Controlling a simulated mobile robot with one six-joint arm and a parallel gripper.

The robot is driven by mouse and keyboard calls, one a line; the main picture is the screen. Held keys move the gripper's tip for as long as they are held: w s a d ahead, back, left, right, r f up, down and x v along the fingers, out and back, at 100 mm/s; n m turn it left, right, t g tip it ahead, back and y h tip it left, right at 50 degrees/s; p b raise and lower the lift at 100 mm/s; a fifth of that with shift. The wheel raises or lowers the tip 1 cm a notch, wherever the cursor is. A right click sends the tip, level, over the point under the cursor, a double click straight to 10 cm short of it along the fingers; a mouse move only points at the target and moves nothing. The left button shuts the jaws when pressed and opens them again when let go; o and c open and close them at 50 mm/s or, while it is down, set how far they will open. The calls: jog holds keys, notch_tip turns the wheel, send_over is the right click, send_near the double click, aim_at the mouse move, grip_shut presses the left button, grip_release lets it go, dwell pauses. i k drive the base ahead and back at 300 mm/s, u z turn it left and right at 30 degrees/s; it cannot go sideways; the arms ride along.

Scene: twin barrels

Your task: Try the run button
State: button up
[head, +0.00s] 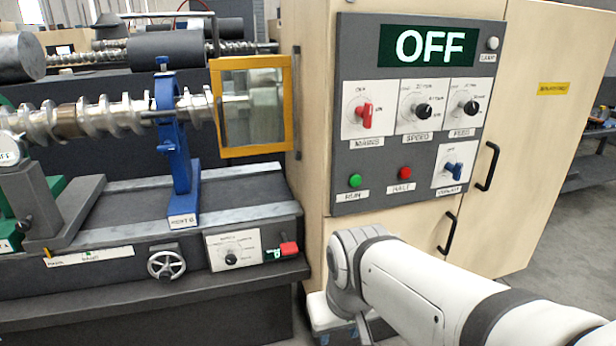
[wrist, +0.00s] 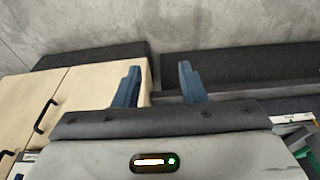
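The run button (head: 355,181) is a green round button above a white label reading RUN, at the lower left of the grey control panel (head: 385,95). The panel's display (head: 428,46) reads OFF in white on dark green. The red button (head: 405,173) labelled HALT is to its right. My arm comes in from the lower right of the head view, below the panel; my gripper is hidden there. In the wrist view my gripper (wrist: 158,85) has two blue fingers spread apart with nothing between them. The run button is not seen in the wrist view.
Black door handles (head: 487,166) stick out from the wooden cabinet (head: 540,120). A machine with a yellow-framed guard (head: 222,105) and blue support (head: 176,150) stands left.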

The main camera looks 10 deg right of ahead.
aim_at(355, 180)
jog(key=z, duration=2.65)
jog(key=i, duration=0.65)
jog(key=u, duration=1.65)
